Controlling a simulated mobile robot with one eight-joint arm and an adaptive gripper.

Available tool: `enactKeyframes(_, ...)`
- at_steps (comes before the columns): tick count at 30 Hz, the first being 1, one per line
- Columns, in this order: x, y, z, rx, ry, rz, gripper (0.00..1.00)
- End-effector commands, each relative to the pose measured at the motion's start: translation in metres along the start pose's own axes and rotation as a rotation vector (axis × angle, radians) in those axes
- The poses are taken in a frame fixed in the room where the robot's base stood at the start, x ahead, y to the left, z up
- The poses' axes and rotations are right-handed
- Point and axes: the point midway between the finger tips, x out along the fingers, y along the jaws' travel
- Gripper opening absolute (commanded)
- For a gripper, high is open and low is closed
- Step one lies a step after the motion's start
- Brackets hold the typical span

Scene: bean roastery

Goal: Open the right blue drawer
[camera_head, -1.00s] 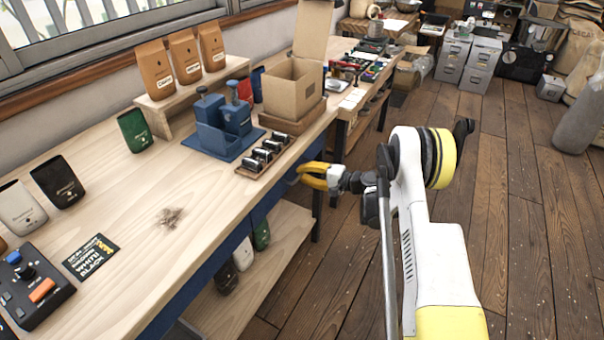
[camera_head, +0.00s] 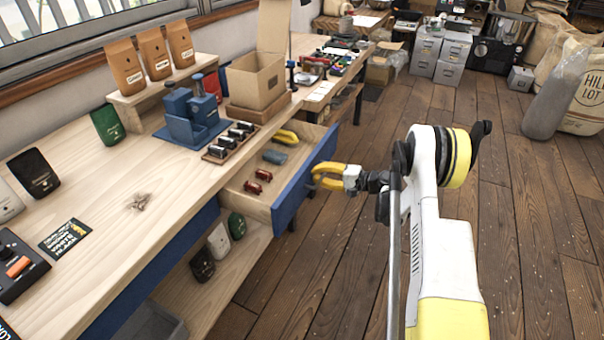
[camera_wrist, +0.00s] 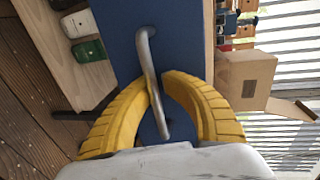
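The right blue drawer (camera_head: 303,185) stands pulled out of the workbench in the head view, its blue front well clear of the bench edge. Inside it lie two small red items (camera_head: 258,181), a grey-blue cylinder (camera_head: 275,157) and a yellow item (camera_head: 285,136). My gripper (camera_head: 318,173) is at the drawer front, with its yellow fingers at the handle. In the wrist view the metal bar handle (camera_wrist: 148,62) runs between the two curved yellow fingers (camera_wrist: 155,95). The fingers close in around the handle; their contact is partly hidden.
A lower shelf (camera_head: 225,255) holds several small bags. The wooden floor (camera_head: 340,270) right of the drawer is clear.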

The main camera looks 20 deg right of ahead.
Motion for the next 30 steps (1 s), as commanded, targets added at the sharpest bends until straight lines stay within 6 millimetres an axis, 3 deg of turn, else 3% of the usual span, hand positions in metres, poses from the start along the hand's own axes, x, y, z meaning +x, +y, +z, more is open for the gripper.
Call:
enactKeyframes(10,0.003,-0.001,0.002,0.0,-0.004,-0.002,0.32)
enactKeyframes(14,-0.005,-0.001,0.001,0.0,-0.003,-0.002,0.32)
enactKeyframes(24,-0.075,-0.001,0.001,0.001,-0.001,-0.002,0.32)
enactKeyframes(30,-0.107,-0.002,0.001,0.0,-0.003,-0.003,0.32)
